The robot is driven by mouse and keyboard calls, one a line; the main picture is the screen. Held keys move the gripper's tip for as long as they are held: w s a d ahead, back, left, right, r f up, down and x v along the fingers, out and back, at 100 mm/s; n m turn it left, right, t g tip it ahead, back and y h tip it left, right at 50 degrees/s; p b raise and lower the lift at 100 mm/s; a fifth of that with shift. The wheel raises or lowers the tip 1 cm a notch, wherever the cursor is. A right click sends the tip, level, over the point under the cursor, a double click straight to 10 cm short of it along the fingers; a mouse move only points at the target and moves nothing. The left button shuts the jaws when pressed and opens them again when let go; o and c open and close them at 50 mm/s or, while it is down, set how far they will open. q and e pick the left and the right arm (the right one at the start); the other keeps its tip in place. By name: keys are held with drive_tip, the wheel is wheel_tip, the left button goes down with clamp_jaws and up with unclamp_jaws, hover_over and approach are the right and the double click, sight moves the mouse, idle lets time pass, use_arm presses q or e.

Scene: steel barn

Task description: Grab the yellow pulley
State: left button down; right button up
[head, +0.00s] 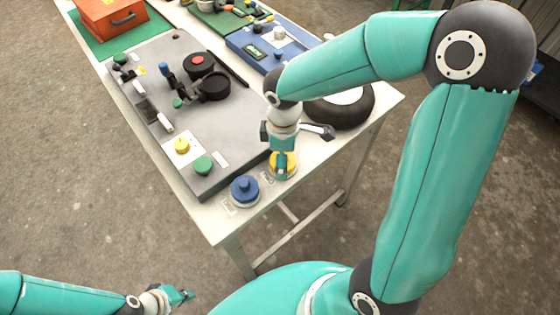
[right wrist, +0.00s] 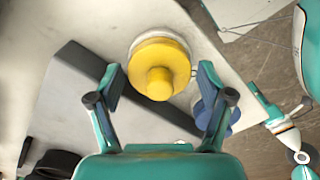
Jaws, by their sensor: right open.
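The yellow pulley (right wrist: 160,68) is a round stepped disc with a raised hub, on a pale round base at the bench's near corner. In the head view the yellow pulley (head: 292,168) is partly hidden by my right gripper (head: 282,165), which is over it. In the right wrist view my right gripper (right wrist: 159,78) is open, one finger on each side of the pulley, with gaps between. I cannot tell whether its fingertips are level with the disc. My left gripper (head: 178,296) is low at the bottom left, away from the bench, too small to read its jaws.
A blue pulley (head: 244,190) stands close beside the yellow one. A grey board (head: 228,128) with green and yellow knobs and black parts lies behind. A black wheel (head: 343,108) lies to the right. An orange toolbox (head: 108,17) is far left.

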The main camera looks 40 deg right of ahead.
drive_tip(key=shift+c, duration=0.3)
drive_tip(key=c, duration=1)
drive_tip(key=shift+r, duration=0.1)
